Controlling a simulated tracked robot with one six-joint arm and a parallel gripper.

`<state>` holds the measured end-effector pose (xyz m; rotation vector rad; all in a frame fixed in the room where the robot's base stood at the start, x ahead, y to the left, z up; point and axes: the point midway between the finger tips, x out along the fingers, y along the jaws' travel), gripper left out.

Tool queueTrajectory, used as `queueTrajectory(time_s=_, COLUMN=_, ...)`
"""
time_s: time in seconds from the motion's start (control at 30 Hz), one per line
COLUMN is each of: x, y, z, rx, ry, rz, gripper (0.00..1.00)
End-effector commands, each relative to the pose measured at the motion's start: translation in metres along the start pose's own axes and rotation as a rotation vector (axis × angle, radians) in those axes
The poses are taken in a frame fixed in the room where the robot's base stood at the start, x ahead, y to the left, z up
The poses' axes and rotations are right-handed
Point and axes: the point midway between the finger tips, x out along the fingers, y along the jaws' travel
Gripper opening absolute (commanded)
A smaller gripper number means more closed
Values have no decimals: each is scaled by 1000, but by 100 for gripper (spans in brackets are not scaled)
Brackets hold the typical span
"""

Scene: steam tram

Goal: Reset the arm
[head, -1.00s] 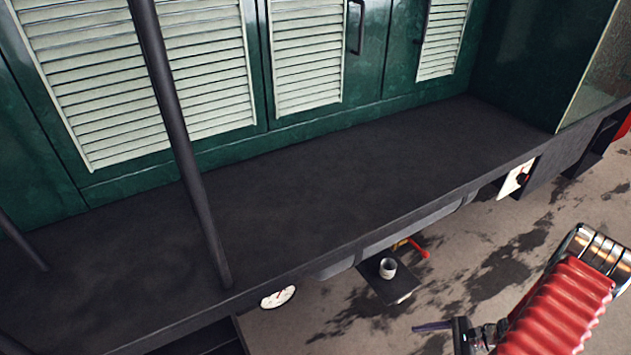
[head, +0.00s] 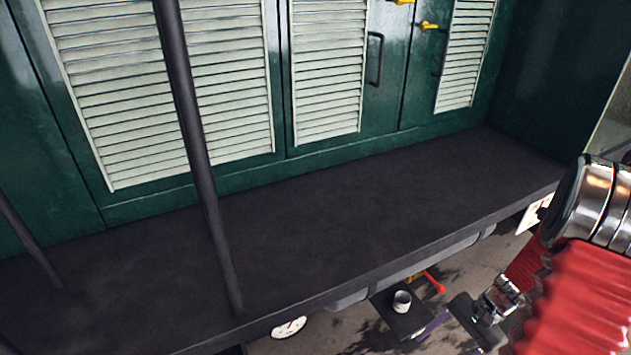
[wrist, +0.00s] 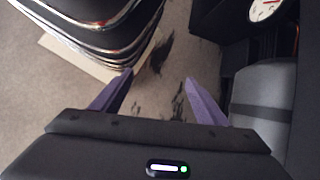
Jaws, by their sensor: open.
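My gripper (wrist: 158,92) is open in the wrist view. Its two purple fingers stand wide apart with nothing between them, above stained grey ground. In the head view, my arm with its red ribbed sleeve (head: 580,305) fills the lower right corner. Only a little of the gripper's purple shows there, low by a small dark shelf (head: 402,322); the fingertips are hard to make out.
A dark running board (head: 300,220) runs along the green louvred tram side (head: 240,165). A black pole (head: 195,140) rises from it. A white cup (head: 402,301) stands on the shelf near a red handle (head: 434,281). A white gauge (head: 289,327) also shows in the wrist view (wrist: 264,9).

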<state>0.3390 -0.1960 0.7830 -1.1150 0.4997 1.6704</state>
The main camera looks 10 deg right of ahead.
Motion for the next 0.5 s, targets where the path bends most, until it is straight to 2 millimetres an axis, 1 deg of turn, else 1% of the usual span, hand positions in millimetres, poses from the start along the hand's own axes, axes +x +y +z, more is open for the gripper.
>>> queueTrajectory(time_s=0.03, x=-7, y=-4, z=8, rx=-34, ry=20, rz=18, gripper=68)
queueTrajectory(time_s=0.1, x=-16, y=-9, z=17, rx=-77, ry=44, rz=42, gripper=68)
queueTrajectory(time_s=0.5, x=-58, y=-30, z=74, rx=-320, ry=189, rz=167, gripper=68)
